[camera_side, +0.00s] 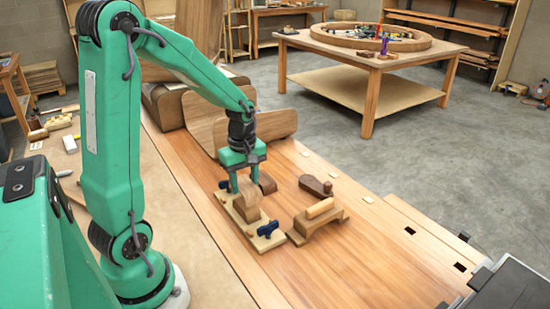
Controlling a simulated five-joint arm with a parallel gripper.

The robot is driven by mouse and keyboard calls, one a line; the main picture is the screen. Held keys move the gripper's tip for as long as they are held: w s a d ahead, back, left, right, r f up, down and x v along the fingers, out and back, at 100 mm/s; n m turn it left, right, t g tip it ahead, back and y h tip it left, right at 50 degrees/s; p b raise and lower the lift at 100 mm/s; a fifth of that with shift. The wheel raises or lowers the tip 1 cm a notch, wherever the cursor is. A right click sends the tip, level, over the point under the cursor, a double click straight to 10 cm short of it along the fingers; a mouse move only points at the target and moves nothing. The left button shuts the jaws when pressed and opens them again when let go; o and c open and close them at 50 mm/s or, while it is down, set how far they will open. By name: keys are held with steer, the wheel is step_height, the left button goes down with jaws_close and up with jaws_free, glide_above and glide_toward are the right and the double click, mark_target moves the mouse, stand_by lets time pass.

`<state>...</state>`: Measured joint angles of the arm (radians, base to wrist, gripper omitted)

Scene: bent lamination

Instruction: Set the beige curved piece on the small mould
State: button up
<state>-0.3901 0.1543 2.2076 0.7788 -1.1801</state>
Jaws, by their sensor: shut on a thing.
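The small mould (247,210) appears to be the rounded wooden block on the pale board (258,236), right under the piece. The fingers hide part of both, so I cannot tell whether the piece touches the block.
A brown block with a pale rounded bar (320,208) stands just right of the board. A dark wooden tool (315,186) lies beyond it. A darker brown block (267,183) is close to the right finger. Large curved wooden forms (262,127) stand behind.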

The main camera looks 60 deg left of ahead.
steer(key=shift+f, duration=1.2)
steer(key=shift+f, duration=1.8)
stand_by(3.0)
steer(key=o, duration=1.4)
steer(key=shift+o, duration=0.2)
steer(key=shift+r, duration=0.1)
steer(key=shift+r, duration=3.9)
